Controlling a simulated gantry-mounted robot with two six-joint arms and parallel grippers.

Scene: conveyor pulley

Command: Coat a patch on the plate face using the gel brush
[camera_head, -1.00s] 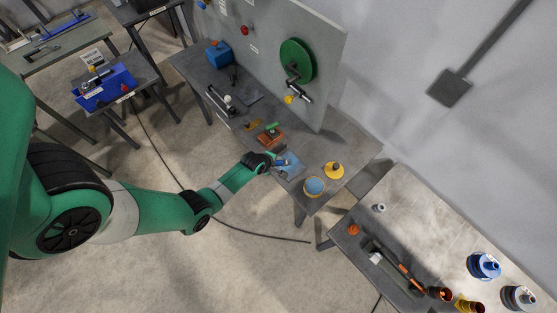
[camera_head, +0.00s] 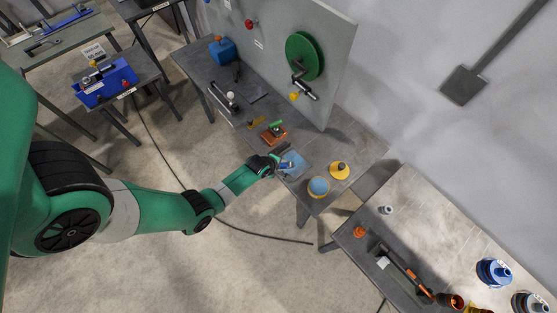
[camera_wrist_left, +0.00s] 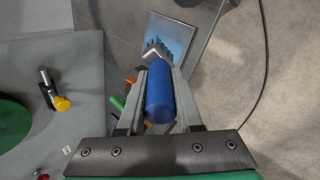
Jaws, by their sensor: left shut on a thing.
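My left gripper (camera_head: 281,164) is over the front part of the grey workbench, at the blue gel tray (camera_head: 297,168). In the left wrist view its fingers (camera_wrist_left: 161,98) are shut on the gel brush's blue cylindrical handle (camera_wrist_left: 160,90). The brush's bent metal neck points at the tray (camera_wrist_left: 172,36), and its bristle end is hard to make out. I cannot tell whether it touches the gel. The upright grey plate (camera_head: 340,75) stands behind, with a green pulley disc (camera_head: 304,56) on it. It also shows at the left of the wrist view (camera_wrist_left: 75,105). My right gripper is not in view.
Near the tray are a round tub with a blue top (camera_head: 318,188), a yellow cone-like piece (camera_head: 340,170) and an orange block with a green part (camera_head: 274,133). A crank with a yellow knob (camera_head: 295,96) projects from the plate. A second bench (camera_head: 410,205) stands at right.

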